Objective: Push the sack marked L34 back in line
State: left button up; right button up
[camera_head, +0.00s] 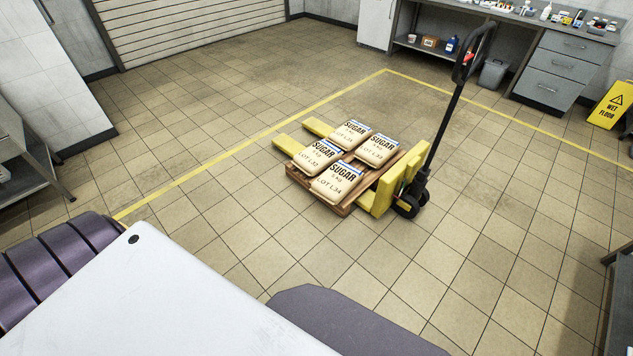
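The sack marked L34 (338,181) is a beige sugar sack with a blue strip. It lies flat at the near corner of a wooden pallet (343,210), its near end close to the pallet's edge. Whether it overhangs is too small to tell. The sack marked L32 (317,157) lies to its left and the sack marked L33 (378,149) to its upper right. Another sugar sack (350,135) lies at the far corner, its lot number hard to read. Neither of my grippers is in view.
The pallet rests on a yellow pallet jack (381,194) with a black upright handle (448,115). Its fork tips (318,127) stick out at the upper left. A yellow wet floor sign (611,104) stands at the right. Tiled floor around the jack is clear.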

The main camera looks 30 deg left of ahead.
aim_at(338, 181)
jog(key=j+u, duration=0.1)
jog(key=u, duration=0.65)
